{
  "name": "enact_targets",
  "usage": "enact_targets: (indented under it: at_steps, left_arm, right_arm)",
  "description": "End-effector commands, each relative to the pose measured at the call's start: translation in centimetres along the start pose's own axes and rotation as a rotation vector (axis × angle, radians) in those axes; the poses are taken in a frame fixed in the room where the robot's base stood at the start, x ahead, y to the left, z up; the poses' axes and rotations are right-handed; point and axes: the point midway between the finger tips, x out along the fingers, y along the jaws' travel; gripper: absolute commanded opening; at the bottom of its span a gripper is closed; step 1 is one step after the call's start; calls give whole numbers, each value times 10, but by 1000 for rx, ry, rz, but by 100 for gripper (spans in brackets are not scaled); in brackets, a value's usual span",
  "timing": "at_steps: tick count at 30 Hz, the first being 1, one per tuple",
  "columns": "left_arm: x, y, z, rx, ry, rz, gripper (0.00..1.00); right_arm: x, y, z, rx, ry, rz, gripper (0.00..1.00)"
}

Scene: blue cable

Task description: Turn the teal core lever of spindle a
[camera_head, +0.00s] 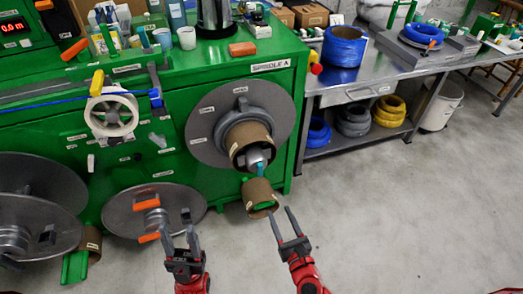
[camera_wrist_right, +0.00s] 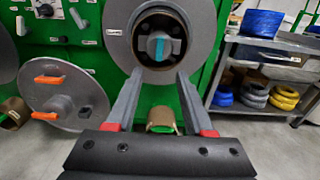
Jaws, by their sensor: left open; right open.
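Spindle A is the large grey disc (camera_head: 207,128) at the upper right of the green machine, under a "SPINDLE A" label. A brown core ring (camera_head: 249,142) sits at its middle. The teal core lever (camera_head: 260,169) hangs at the lower front of the hub; in the right wrist view the teal lever (camera_wrist_right: 160,48) stands upright inside the ring. My right gripper (camera_head: 288,222) is open and empty, below and in front of the spindle, apart from the lever. My left gripper (camera_head: 180,242) is open and empty, further left, before the lower disc.
A brown tube (camera_head: 259,197) with green inside sits just below the spindle, close to my right gripper. A steel bench (camera_head: 375,80) with cable coils is at right.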

Motion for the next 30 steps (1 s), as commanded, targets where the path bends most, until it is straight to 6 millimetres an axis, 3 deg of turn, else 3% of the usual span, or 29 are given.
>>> enact_targets:
  at_steps: [8, 22, 30]
  left_arm:
    - [3, 0, 0, 0, -1, 0, 50]
    - [-1, 0, 0, 0, -1, 0, 50]
    - [-8, 0, 2, 0, -1, 0, 50]
  right_arm:
    - [36, -1, 2, -5, -8, -5, 52]
    - [132, 0, 1, -3, -8, -3, 52]
    - [165, 0, 0, -2, -4, -1, 52]
